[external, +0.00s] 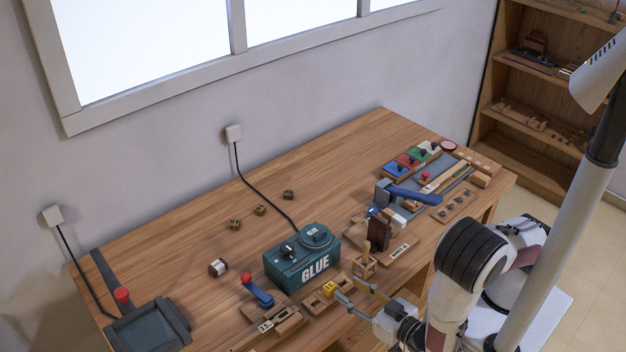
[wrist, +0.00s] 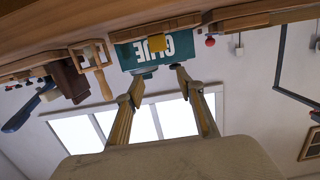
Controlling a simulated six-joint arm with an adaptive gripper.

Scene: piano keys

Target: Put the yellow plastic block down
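The small yellow plastic block (external: 328,288) sits at a shallow wooden holder (external: 312,304) near the front edge of the bench. In the upside-down wrist view, the yellow block (wrist: 153,42) shows in front of the glue box, beyond my fingertips. My gripper (external: 346,288) is open just to the right of the block in the external view. In the wrist view, the two fingers of my gripper (wrist: 159,72) are spread with a clear gap and nothing between them. I cannot tell whether a fingertip touches the block.
The teal glue box (external: 290,270) stands right behind the block. A small wooden frame (external: 363,264) and a dark brown block (external: 379,233) stand to the right. A blue lever with a red knob (external: 258,292) is to the left. The back-left bench top is mostly clear.

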